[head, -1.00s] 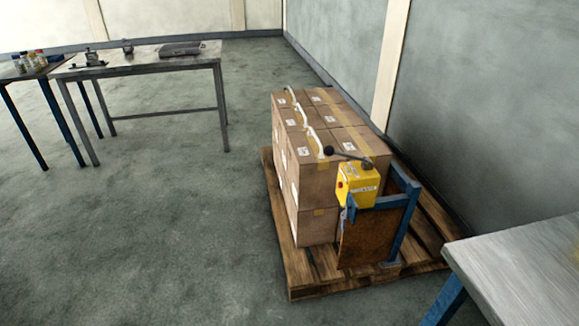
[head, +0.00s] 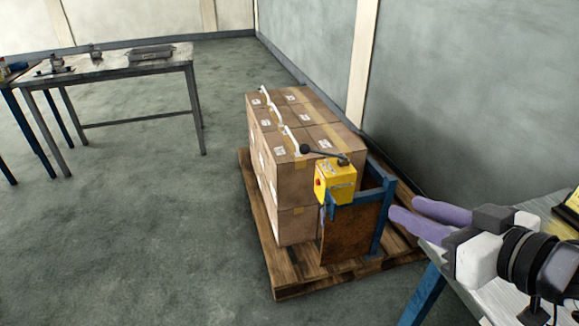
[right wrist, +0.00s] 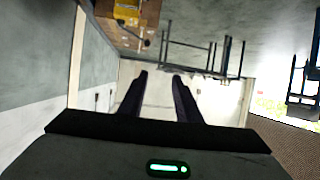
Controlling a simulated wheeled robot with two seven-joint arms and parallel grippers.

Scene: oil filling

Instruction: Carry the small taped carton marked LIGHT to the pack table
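Brown taped cartons (head: 284,175) with white labels are stacked on a wooden pallet (head: 275,275). The labels are too small to read, so I cannot tell whether any is marked LIGHT. My right gripper (head: 404,208) comes in from the right, above the table at the lower right. Its two purple fingers are apart with nothing between them. They also show parted and empty in the right wrist view (right wrist: 158,76). My left gripper is out of view. I cannot tell which table is the pack table.
A yellow control box (head: 336,181) on a blue frame stands at the pallet's near end. A metal table (head: 110,68) with tools is at the back left. A grey table (head: 490,292) cuts in at the lower right. The floor (head: 130,220) at left is clear.

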